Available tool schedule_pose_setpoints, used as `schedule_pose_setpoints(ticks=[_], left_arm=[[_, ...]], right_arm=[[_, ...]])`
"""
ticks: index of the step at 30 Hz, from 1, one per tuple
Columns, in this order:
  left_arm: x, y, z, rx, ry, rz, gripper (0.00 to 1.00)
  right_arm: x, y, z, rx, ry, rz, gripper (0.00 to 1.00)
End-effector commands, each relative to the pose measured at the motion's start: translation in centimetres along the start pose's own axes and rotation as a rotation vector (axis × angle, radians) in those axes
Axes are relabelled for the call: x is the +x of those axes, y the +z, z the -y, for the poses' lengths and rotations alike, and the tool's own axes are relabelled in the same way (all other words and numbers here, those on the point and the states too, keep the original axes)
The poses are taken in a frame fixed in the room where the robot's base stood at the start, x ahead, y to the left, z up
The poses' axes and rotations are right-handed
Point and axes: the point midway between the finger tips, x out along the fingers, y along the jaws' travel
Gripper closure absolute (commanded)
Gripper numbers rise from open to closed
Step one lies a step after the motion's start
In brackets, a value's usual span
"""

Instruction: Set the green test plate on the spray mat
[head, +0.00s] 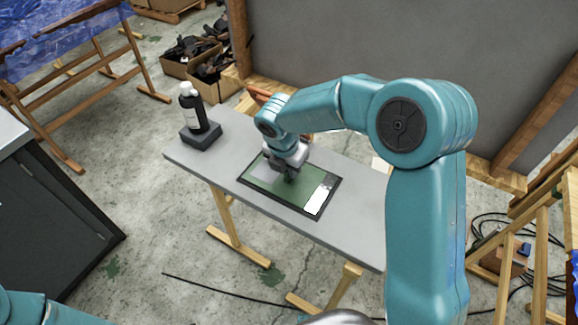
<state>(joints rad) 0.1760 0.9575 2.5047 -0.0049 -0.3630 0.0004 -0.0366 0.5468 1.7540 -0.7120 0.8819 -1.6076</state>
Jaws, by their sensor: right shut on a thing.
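The green test plate (301,189) shows as a flat green area within the dark border of the spray mat (309,211) on the grey table. My right gripper (290,178) points down over the middle of the green area, shut on the plate. Its jaws hide the grip itself. Whether the plate touches the mat or hovers just above it, I cannot tell. My left gripper is out of view; only a bit of teal arm shows at the lower left.
A dark bottle (194,112) stands on a black block (201,135) at the table's (230,145) left end. A large grey panel (330,45) stands behind. The table's front right is clear.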

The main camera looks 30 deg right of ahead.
Motion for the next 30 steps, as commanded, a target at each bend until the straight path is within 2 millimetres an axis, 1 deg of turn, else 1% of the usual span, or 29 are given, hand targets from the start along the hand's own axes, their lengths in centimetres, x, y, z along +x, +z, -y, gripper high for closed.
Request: schedule_pose_setpoints(ticks=[20, 21, 23, 24, 29, 30], left_arm=[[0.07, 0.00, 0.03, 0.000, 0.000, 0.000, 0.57], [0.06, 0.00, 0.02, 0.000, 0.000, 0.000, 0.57], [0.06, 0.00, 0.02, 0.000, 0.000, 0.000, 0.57], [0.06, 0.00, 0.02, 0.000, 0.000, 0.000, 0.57], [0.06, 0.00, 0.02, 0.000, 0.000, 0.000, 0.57], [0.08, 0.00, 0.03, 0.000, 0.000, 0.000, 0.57]], right_arm=[[0.14, 0.00, -0.03, 0.000, 0.001, 0.001, 1.00], [0.13, 0.00, -0.03, 0.000, 0.001, 0.001, 0.79], [0.12, 0.00, -0.03, 0.000, 0.001, 0.001, 0.59], [0.13, 0.00, -0.03, 0.000, 0.001, 0.001, 0.56], [0.15, -0.02, -0.01, 0.000, 0.000, 0.000, 0.56], [0.25, -0.08, 0.03, 0.000, -0.002, -0.001, 0.52]])
